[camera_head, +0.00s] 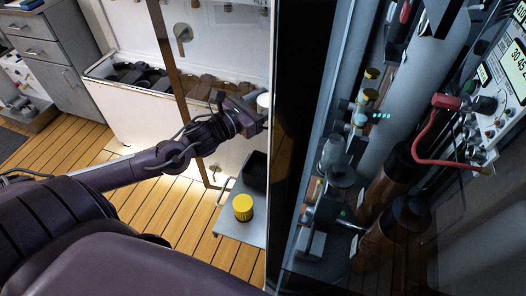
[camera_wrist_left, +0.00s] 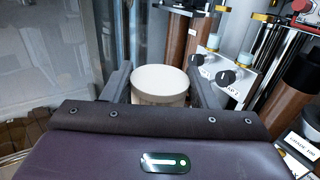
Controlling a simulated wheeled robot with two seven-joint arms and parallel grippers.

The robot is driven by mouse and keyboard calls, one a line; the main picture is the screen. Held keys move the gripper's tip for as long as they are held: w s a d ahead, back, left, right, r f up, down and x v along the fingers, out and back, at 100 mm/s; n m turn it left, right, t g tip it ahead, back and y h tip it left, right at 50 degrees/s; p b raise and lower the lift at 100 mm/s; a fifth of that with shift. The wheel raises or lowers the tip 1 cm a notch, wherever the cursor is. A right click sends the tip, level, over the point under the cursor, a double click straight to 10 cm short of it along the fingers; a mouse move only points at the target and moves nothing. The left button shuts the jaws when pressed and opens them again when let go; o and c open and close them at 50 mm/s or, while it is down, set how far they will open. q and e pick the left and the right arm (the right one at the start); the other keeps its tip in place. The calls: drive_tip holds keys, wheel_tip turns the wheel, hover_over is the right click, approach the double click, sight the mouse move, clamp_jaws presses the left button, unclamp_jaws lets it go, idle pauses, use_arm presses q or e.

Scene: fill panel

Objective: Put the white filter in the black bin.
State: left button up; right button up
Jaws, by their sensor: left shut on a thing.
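My left gripper (camera_head: 257,112) is shut on the white filter (camera_head: 263,103), holding it up in front of the dark cabinet edge. In the left wrist view the white filter (camera_wrist_left: 160,83) is a round, pale cylinder between the two fingers of the gripper (camera_wrist_left: 160,88). The black bin (camera_head: 256,170) stands on a grey shelf below the gripper in the head view, partly cut off by the cabinet edge. The filter is above the bin and apart from it. My right gripper is not in view.
A yellow ribbed cap or filter (camera_head: 243,207) stands on the grey shelf (camera_head: 240,230) in front of the bin. An open cabinet with pipes, valves and a red-handled cable (camera_head: 445,102) fills the right. A white crate (camera_head: 130,105) of dark parts stands at the back left.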

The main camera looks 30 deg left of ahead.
use_arm(q)
wheel_tip(320, 180, down, 18)
drive_tip(key=b, duration=0.2)
drive_tip(key=shift+b, duration=0.3)
drive_tip(key=o, duration=0.6)
drive_tip(key=shift+w+d+f, duration=0.1)
drive_tip(key=o, duration=0.4)
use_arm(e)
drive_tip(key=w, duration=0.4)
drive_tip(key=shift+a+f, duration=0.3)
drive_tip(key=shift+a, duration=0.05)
